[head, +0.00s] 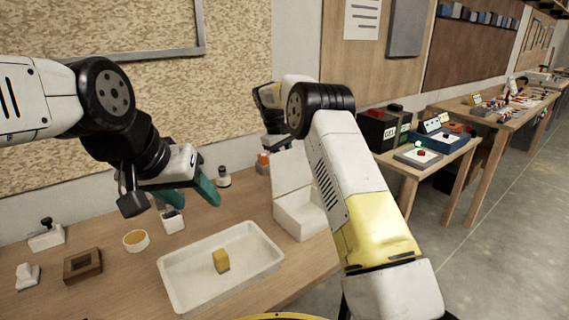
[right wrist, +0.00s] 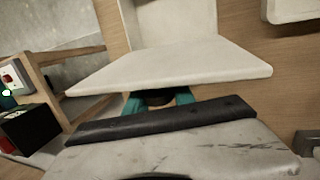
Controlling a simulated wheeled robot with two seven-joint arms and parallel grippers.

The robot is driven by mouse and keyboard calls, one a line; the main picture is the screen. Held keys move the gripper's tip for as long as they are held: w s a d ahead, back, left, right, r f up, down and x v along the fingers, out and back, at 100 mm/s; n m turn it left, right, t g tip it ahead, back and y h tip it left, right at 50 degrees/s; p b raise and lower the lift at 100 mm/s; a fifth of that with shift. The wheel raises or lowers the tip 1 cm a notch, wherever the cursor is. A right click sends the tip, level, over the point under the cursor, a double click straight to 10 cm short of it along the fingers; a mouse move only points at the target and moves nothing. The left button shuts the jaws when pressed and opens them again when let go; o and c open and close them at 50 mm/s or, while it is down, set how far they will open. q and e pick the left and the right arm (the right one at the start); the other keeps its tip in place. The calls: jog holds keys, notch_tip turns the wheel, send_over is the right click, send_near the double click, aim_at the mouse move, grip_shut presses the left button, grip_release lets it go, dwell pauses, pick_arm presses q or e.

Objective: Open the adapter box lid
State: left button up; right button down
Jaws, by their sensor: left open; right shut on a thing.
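The adapter box (head: 303,218) is a white box at the right of the workbench. Its lid (head: 291,172) stands raised, roughly upright, at the back of the box. The lid fills the middle of the right wrist view (right wrist: 170,70), with part of the box (right wrist: 172,20) beyond it. My right gripper (right wrist: 160,99) is shut on the lid at its edge; the lid hides the fingertips. In the head view it is mostly hidden behind the lid and my arm. My left gripper (head: 189,194) is open and empty above the bench, left of the box.
A white tray (head: 178,296) with a yellow block (head: 221,262) lies left of the box. A small cup (head: 136,241), a wooden frame (head: 83,266) and a small jar (head: 223,177) stand on the bench. A side table (head: 425,160) with devices is at right.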

jog(key=shift+f, duration=0.1)
jog(key=c, duration=1.1)
grip_release()
jog(key=shift+o, duration=0.2)
jog(key=v, duration=0.7)
jog(key=shift+r, duration=0.4)
